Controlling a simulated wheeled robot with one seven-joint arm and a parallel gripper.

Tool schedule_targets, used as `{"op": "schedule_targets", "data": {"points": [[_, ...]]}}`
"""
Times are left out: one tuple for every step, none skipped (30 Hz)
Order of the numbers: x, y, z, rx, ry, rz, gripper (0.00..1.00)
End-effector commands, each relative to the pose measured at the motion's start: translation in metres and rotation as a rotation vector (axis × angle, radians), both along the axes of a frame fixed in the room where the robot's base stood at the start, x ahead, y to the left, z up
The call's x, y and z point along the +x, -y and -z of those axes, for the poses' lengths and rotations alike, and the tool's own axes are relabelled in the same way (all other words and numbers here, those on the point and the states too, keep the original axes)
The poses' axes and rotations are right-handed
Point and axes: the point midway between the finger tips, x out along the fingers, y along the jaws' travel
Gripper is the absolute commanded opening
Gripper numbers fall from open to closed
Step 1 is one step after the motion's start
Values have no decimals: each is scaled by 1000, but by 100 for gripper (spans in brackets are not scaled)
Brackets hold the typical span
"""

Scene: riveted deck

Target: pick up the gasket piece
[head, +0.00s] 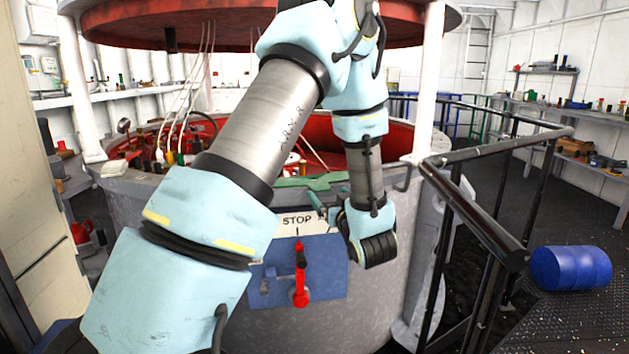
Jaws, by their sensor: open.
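A flat green piece (312,182), which looks like the gasket piece, lies on the near rim of the big round grey tank (130,188). It is long and irregular in outline, just above the STOP sign. My arm reaches up from the lower left and bends down at the right of the piece. My gripper (322,207) shows only as a small dark teal part left of my wrist, just below and in front of the green piece's right end. Its jaws are open; the fingertips are hard to make out. I cannot tell whether they touch the piece.
A blue panel (325,268) with a red lever (300,272) is on the tank's front, under the STOP sign (292,221). A raised red lid (200,25) hangs above the tank.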

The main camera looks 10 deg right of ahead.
Motion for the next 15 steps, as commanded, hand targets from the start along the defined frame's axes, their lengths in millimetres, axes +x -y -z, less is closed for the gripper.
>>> {"op": "schedule_targets", "data": {"points": [[8,-5,-1,1,0,-5,95],[13,-6,-2,1,0,-5,95],[19,-9,-2,0,0,-5,95],[23,-9,-1,0,0,-4,95],[27,-9,-1,0,-1,-4,95],[31,-10,-1,-1,0,-3,95],[34,-10,-1,-1,0,-3,95],[36,-10,-1,-1,1,-2,95],[38,-11,0,0,1,-2,95],[39,-11,0,0,0,-2,95],[40,-11,0,0,0,-1,95],[40,-10,0,0,0,-1,95],[40,-10,0,0,0,-1,95],[40,-10,0,0,0,-1,95],[40,-10,0,0,0,-1,95]]}}
